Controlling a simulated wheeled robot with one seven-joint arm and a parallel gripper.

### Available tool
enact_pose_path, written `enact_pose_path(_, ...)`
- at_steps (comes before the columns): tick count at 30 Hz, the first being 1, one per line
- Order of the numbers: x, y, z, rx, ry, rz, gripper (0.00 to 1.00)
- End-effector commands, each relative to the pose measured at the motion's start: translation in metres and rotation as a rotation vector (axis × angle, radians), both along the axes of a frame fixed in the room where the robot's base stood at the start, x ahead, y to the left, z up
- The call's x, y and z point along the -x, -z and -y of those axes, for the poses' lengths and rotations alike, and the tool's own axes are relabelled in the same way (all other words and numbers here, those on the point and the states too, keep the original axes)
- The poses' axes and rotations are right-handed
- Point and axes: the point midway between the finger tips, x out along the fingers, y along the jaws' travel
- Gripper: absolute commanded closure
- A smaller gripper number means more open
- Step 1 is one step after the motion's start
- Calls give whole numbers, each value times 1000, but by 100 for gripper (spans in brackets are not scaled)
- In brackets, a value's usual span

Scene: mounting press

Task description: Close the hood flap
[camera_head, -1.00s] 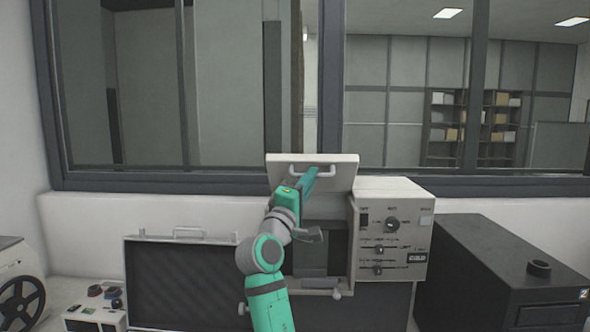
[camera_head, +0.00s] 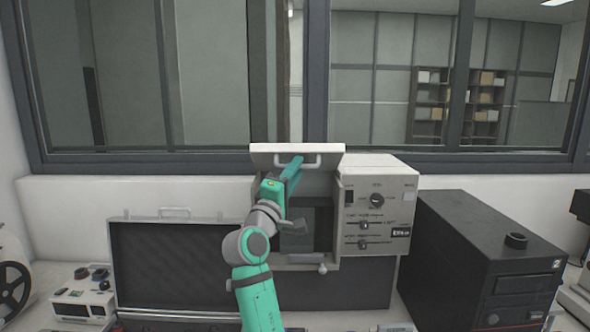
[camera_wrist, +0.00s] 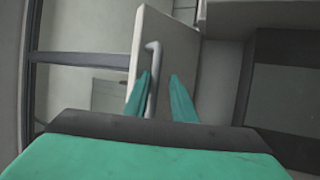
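The hood flap (camera_head: 262,152) is a pale panel standing raised at the top of the mounting press (camera_head: 377,208), whose front opening below it is uncovered. A light bar handle (camera_head: 312,160) sits on the flap. My gripper (camera_head: 297,163) is at the flap, close to the handle's left part. In the wrist view, the two teal fingers (camera_wrist: 162,95) are apart, with the handle (camera_wrist: 153,75) between them near the left finger. The flap (camera_wrist: 170,50) fills the area behind the fingers. Whether a finger touches the handle cannot be told.
An open black case (camera_head: 170,265) stands left of the press, and a black box-shaped machine (camera_head: 480,255) stands to its right. A small device with knobs (camera_head: 82,295) is at the lower left. A window (camera_head: 390,80) lies behind the flap.

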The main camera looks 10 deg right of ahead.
Motion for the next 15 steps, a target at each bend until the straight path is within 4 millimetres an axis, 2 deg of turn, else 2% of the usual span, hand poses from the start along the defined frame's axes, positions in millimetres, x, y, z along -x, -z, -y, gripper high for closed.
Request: enact_pose_path(15, 1, -4, 0, 3, 0, 6, 71)
